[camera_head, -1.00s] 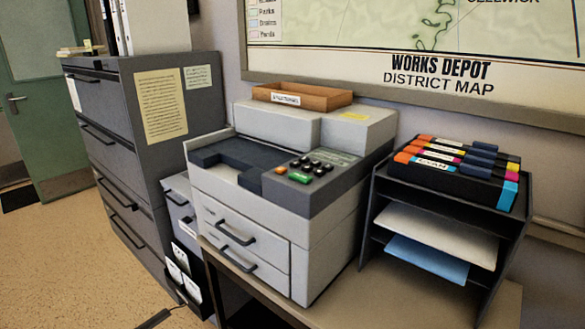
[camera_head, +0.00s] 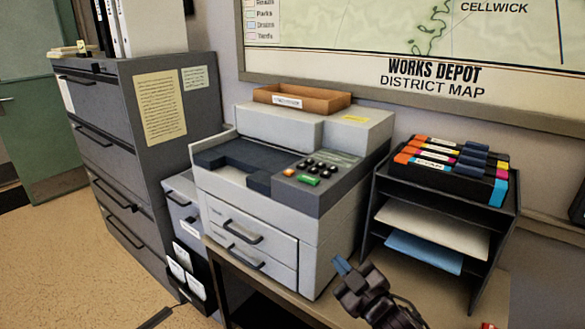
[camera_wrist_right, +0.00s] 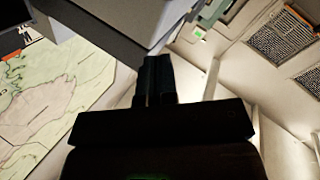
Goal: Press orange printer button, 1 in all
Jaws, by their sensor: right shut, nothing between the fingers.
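The printer (camera_head: 265,205) is a grey and white box on a brown table. Its control panel on the top right carries an orange button (camera_head: 289,173), a green button (camera_head: 307,180) and several dark buttons. My right gripper (camera_head: 341,266) is low in front of the printer's right side, below the panel and apart from the buttons. It is shut and empty. In the right wrist view the dark fingers (camera_wrist_right: 156,80) are close together, with a grey body behind them. My left gripper is not in view.
A black shelf (camera_head: 440,215) with cartridges and paper stands right of the printer. A dark filing cabinet (camera_head: 125,150) stands at the left. A brown tray (camera_head: 300,97) sits on the printer's back. The space above the control panel is clear.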

